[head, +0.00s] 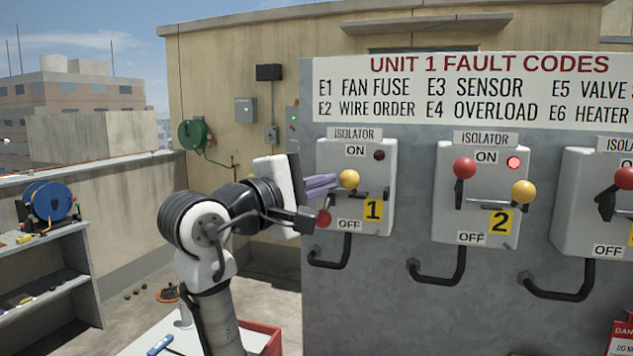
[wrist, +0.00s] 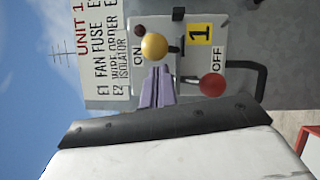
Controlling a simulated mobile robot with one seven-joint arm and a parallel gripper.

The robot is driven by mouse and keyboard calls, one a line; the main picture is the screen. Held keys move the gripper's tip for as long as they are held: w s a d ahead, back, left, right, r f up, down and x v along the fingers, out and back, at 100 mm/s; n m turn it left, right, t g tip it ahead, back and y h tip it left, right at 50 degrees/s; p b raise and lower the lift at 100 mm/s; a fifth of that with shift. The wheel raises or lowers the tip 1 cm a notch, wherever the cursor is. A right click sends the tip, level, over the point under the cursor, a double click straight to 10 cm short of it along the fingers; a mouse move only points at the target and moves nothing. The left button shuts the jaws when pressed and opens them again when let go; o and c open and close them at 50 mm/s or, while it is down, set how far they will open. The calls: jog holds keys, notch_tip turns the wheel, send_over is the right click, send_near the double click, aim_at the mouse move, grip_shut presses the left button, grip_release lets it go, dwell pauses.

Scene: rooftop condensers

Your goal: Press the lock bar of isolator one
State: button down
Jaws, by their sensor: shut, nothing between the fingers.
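Isolator one (head: 383,219) is a pale box on the grey panel, with a yellow "1" label. Its red knob (head: 323,218) is low, beside OFF, and its lamp (head: 379,155) is dark. A yellow ball (head: 349,179) sits at the left of the box, just below ON; the lock bar is partly hidden around it. My gripper (head: 335,182) has purple fingers, shut and empty, pointing at the yellow ball from the left. In the wrist view the fingertips (wrist: 157,70) end just short of the yellow ball (wrist: 154,46); I cannot tell whether they touch. The red knob (wrist: 211,85) is beside them.
Isolator two (head: 450,220) is to the right, its red knob up and lamp lit. A third isolator (head: 580,225) is partly cut off. Black curved conduits (head: 333,262) hang below the boxes. A shelf (head: 45,285) stands at far left, with a red-edged tray (head: 270,340) below my arm.

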aim_at(347, 186)
jog(key=d, duration=0.2)
jog(key=s+d, duration=0.1)
jog(key=d, duration=0.1)
jog(key=shift+s, duration=0.15)
jog(key=shift+a, duration=0.1)
jog(key=shift+w, duration=0.2)
